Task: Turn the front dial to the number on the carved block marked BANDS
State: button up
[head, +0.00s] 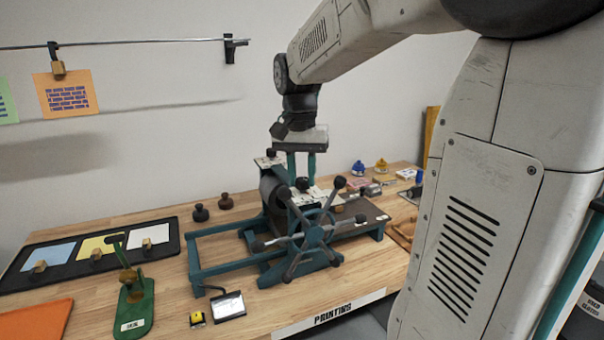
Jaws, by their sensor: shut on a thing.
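The printing press (318,236) stands on the wooden table, with a spoked hand wheel on its front side. A dark front dial (303,184) sits on a pale plate on top of the press. My gripper (302,178) points straight down, its two teal fingers shut on the front dial from either side. A second dark dial (270,153) is on a pale plate farther back. The numbers on both plates are too small to read. Several small blocks (372,189) lie behind the press to the right; I cannot read BANDS or a number on any.
A black tray (178,247) with blue, yellow and white sheets lies at left. A green stand (134,308), a small yellow item (197,319) and a framed pad (228,306) are in front. Ink bottles (381,165) stand at back right. A rail (130,43) runs along the wall.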

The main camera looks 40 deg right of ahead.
aim_at(300, 179)
dwell(0.3)
jog(key=o, duration=1)
notch_tip(300, 179, up, 8)
jog(key=shift+w+a+f, duration=0.1)
jog(key=shift+a, duration=0.05)
jog(key=s+a+f+n, duration=0.3)
jog(key=s+a+f, duration=0.1)
jog(key=s, duration=0.2)
jog(key=s+a+f+n+t, duration=0.1)
jog(key=s+a+f+n, duration=0.3)
jog(key=s, duration=0.3)
jog(key=s+a+f+n, duration=0.3)
jog(key=s+a+f, duration=0.1)
jog(key=s+a, duration=0.2)
jog(key=shift+s+a+f+n+t, duration=0.15)
jog(key=shift+s+n+t, duration=0.15)
jog(key=shift+s+t, duration=0.15)
